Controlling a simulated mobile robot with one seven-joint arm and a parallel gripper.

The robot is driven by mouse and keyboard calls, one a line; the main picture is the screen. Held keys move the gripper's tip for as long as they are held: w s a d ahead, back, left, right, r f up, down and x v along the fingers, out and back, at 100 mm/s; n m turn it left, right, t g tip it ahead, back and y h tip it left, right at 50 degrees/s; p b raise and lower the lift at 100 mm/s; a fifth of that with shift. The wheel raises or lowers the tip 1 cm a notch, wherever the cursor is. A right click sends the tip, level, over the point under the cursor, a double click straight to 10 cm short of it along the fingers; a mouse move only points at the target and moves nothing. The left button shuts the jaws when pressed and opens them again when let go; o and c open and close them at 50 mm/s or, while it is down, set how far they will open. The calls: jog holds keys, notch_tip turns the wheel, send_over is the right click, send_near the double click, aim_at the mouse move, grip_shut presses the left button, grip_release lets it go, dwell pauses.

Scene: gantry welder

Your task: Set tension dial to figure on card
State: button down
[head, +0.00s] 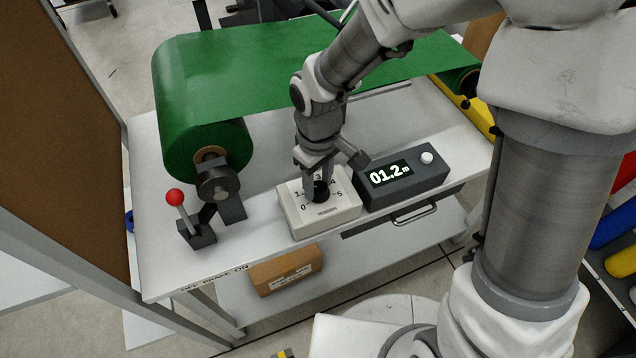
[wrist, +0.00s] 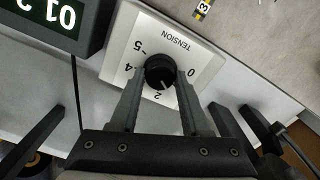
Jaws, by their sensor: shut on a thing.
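The tension dial is a black round knob (head: 321,190) on a white box (head: 296,214) marked 0 to 5 on the table. My gripper (head: 319,186) reaches down over it, shut on the knob. In the wrist view my gripper's two fingers (wrist: 160,76) sit on either side of the knob (wrist: 160,70), below the word TENSION. The knob's white mark points close to the figure 2; the fingers hide part of the scale. A small tag with a 3 and yellow-and-black edging (wrist: 203,9) shows at the wrist view's top; I cannot tell if it is the card.
A dark display box (head: 402,180) reading 01.2 m stands right of the dial box. A green roll (head: 205,140) and a red-knobbed brake lever (head: 175,198) are at the left. A cardboard box (head: 287,270) lies on the lower shelf. The table front is mostly clear.

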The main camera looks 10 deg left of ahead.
aim_at(319, 186)
jog(key=m+b, duration=0.1)
jog(key=m, duration=0.5)
jog(key=shift+m, duration=0.4)
dwell(0.3)
jog(key=shift+c, duration=1.9)
grip_release()
notch_tip(319, 186, up, 18)
jog(key=p, duration=0.3)
jog(key=shift+f, duration=0.25)
jog(key=shift+d, duration=0.15)
jog(key=s+d+r+m+t+p, duration=0.1)
jog(key=s+d+r, duration=0.3)
jog(key=d, duration=0.6)
jog(key=s+d+r+m+t+p, duration=0.2)
jog(key=s+d+r+m+t, duration=0.1)
jog(key=d, duration=0.7)
notch_tip(319, 186, up, 2)
jog(key=shift+s+r+t+p, duration=0.1)
jog(key=shift+s+t+p, duration=0.2)
jog(key=shift+s+t, duration=0.4)
